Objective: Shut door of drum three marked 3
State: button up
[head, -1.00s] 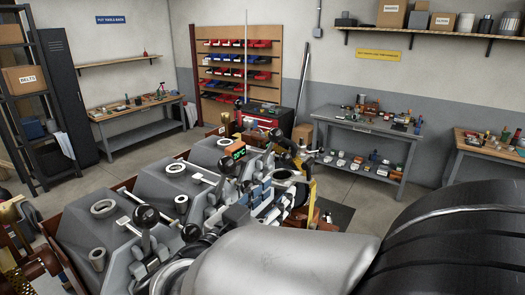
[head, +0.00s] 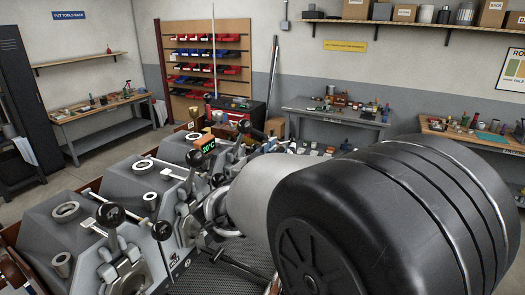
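The sample roaster (head: 38,232) stands at the lower left, a row of grey angular housings with round openings on top. My large grey and black arm link covers the centre and right and hides part of the roaster's front. My gripper is not in view.
A dark mesh surface (head: 215,276) lies in front of the roaster, below my arm. Behind are a pegboard with bins (head: 165,60), a red tool cabinet (head: 230,112) and a grey workbench (head: 325,110). A wooden bench (head: 475,138) stands at the right.

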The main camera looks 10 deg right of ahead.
grip_shut()
dwell(0.5)
dwell(0.3)
